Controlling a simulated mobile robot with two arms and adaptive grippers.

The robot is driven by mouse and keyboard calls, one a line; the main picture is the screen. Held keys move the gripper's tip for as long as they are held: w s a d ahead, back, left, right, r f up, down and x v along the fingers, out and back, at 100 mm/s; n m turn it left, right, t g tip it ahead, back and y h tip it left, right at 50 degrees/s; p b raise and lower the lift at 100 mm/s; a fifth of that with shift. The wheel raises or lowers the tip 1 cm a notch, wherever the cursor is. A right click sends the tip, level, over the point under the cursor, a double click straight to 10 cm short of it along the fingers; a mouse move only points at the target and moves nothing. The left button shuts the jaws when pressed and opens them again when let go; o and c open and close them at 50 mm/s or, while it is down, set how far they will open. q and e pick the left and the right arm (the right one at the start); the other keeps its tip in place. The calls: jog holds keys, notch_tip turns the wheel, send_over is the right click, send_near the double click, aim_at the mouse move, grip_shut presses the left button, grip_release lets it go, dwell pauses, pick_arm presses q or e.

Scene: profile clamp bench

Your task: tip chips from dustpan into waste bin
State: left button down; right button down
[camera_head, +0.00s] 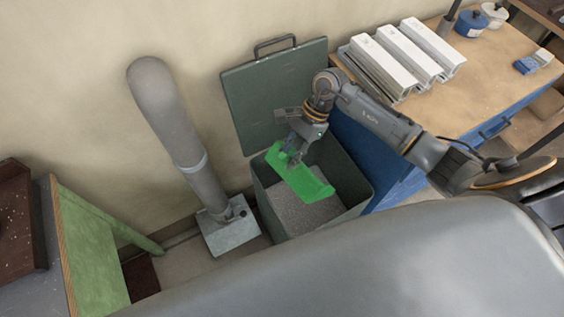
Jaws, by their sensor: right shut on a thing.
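The green dustpan (299,179) is held over the open waste bin (357,183). It is tilted, with its lower right end over the bin's opening. I see no chips on its visible face. My right gripper (291,150) is shut on the dustpan at its upper end. The dark green bin has its lid (262,92) raised against the wall. Grey granular material (302,214) lies inside the bin. The bin's front is partly hidden by a large grey surface in the foreground. My left gripper is not in view.
A grey pipe (170,115) on a metal base (231,232) stands left of the bin. A green-sided table (92,245) is at left.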

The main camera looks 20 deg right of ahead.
jog(key=shift+y, duration=0.9)
jog(key=d+b, duration=0.2)
jog(key=w+d+b, duration=0.1)
jog(key=d, duration=0.1)
jog(key=shift+w+b, duration=0.15)
jog(key=shift+b, duration=0.25)
jog(key=w+d+r+g+y+b, duration=0.1)
jog(key=w+d+y+b, duration=0.1)
jog(key=d+b, duration=0.5)
jog(key=shift+d+r+y+b, duration=0.3)
jog(key=shift+y+b, duration=0.4)
jog(key=shift+b, duration=0.4)
